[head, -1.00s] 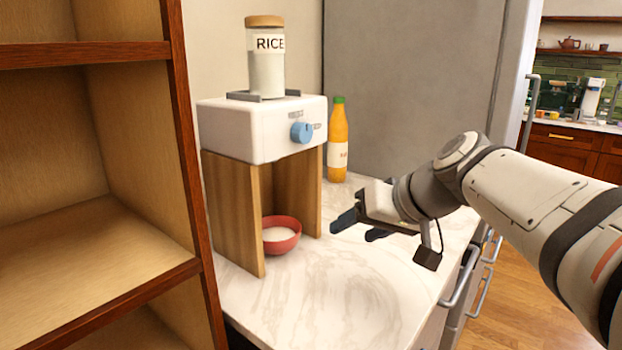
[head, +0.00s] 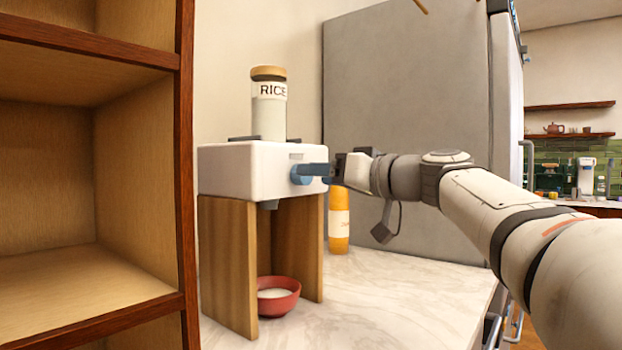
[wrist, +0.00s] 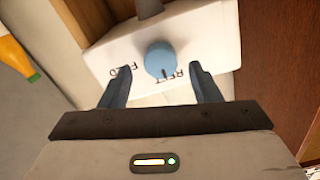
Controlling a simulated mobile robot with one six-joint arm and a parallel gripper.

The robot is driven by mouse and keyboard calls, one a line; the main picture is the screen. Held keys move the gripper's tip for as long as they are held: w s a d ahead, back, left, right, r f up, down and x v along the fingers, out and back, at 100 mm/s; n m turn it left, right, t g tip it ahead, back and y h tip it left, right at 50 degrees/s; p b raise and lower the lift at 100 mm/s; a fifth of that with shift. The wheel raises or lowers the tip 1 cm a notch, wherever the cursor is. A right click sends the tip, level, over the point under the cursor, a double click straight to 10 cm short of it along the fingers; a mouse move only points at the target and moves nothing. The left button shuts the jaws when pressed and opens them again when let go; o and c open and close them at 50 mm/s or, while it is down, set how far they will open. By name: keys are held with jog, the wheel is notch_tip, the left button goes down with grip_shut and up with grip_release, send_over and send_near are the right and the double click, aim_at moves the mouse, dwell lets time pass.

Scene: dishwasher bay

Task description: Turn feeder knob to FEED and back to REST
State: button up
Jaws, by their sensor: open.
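The white feeder (head: 235,170) stands on wooden side panels, with a jar labelled RICE (head: 268,110) on top. Its round blue knob (head: 300,175) is on the front face, partly covered by my gripper in the head view. In the wrist view the knob (wrist: 160,58) shows whole, with FEED lettering to its left and REST lettering to its lower right. A small dark mark on it lies near the REST side. My gripper (wrist: 161,68) is open, a finger on each side of the knob, with gaps visible. In the head view my gripper (head: 311,170) reaches the knob from the right.
A red bowl (head: 278,302) with white contents sits under the feeder. An orange bottle (head: 339,228) stands behind my gripper. A wooden shelf unit (head: 186,200) rises close on the left, and a grey panel (head: 400,110) stands behind. The marble counter (head: 390,290) in front is clear.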

aim_at(295, 179)
jog(key=shift+x, duration=1.25)
